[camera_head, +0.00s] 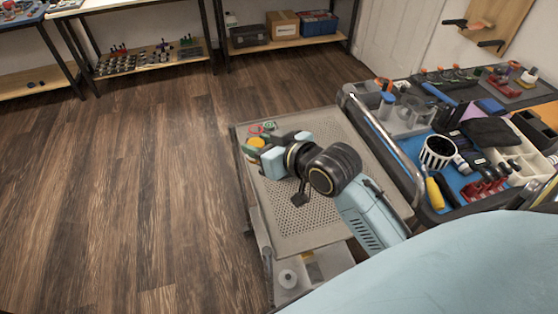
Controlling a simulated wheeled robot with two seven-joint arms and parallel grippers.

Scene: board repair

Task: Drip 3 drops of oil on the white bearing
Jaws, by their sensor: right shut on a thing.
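My right gripper (257,150) reaches in from the lower right over the perforated top of a grey cart (300,220). It is shut on a small yellow thing (256,142), mostly hidden by the fingers and wrist; I cannot tell whether this is an oil bottle. I cannot make out a white bearing in this view; my wrist and forearm cover part of the cart top. My left gripper is not in view.
Small red and green rings (262,127) lie at the cart's far left corner. A crowded tool table (432,217) adjoins on the right, with a striped cup (438,152) and a yellow-handled tool (435,193). Shelves (150,67) stand far back. Wooden floor on the left is clear.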

